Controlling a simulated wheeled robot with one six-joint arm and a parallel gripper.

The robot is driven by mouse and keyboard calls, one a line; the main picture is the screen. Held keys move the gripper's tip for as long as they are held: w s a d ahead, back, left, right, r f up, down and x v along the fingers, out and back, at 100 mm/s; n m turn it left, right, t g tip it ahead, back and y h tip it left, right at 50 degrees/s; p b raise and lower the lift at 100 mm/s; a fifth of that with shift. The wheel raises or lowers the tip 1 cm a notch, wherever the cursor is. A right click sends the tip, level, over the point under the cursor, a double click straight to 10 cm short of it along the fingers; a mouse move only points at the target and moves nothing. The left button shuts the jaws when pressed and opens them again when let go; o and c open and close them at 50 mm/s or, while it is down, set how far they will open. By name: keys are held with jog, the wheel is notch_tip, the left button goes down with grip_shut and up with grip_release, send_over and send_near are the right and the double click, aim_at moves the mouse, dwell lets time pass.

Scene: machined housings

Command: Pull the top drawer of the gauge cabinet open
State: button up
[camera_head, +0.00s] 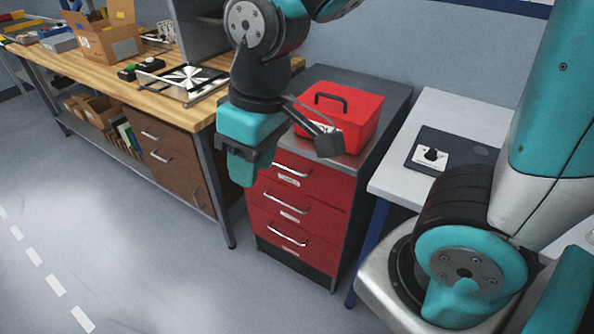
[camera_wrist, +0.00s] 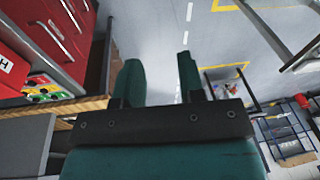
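The gauge cabinet (camera_head: 368,165) is a grey-topped unit with three red drawers, near the middle of the head view. Its top drawer (camera_head: 318,186) looks shut, with a silver bar handle (camera_head: 291,171) and a pale label below it. My gripper (camera_head: 243,172) hangs in front and to the left of this drawer, overlapping the cabinet's left edge in the picture, apart from the handle. In the wrist view my gripper (camera_wrist: 158,65) has its two teal fingers apart, with only floor showing between them.
A red toolbox (camera_head: 338,113) stands on the cabinet. A wooden workbench (camera_head: 120,82) with brown drawers (camera_head: 165,160) is at left, a white table (camera_head: 450,125) at right. Red drawers (camera_wrist: 55,35) show at upper left in the wrist view. Floor at left is clear.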

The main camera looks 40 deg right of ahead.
jog(key=w+d+f+m+t+h+b, duration=0.1)
jog(key=w+d+f+h+b, duration=0.25)
jog(key=w+f, duration=0.45)
jog(key=w+d+f+m+h+b, duration=0.1)
jog(key=w+d+f+h+b, duration=0.15)
jog(key=w+f+b, duration=0.6)
jog(key=t+h+b, duration=0.4)
jog(key=h+b, duration=0.2)
jog(key=h, duration=0.5)
send_near(288, 168)
jog(key=shift+f+b+x, duration=0.15)
jog(key=shift+b+x, duration=2.4)
jog(key=shift+b, duration=4.7)
jog(key=shift+f+b+x, duration=0.15)
jog(key=shift+b+x, duration=2.35)
jog(key=shift+b, duration=4.75)
jog(key=shift+c, duration=0.2)
grip_shut()
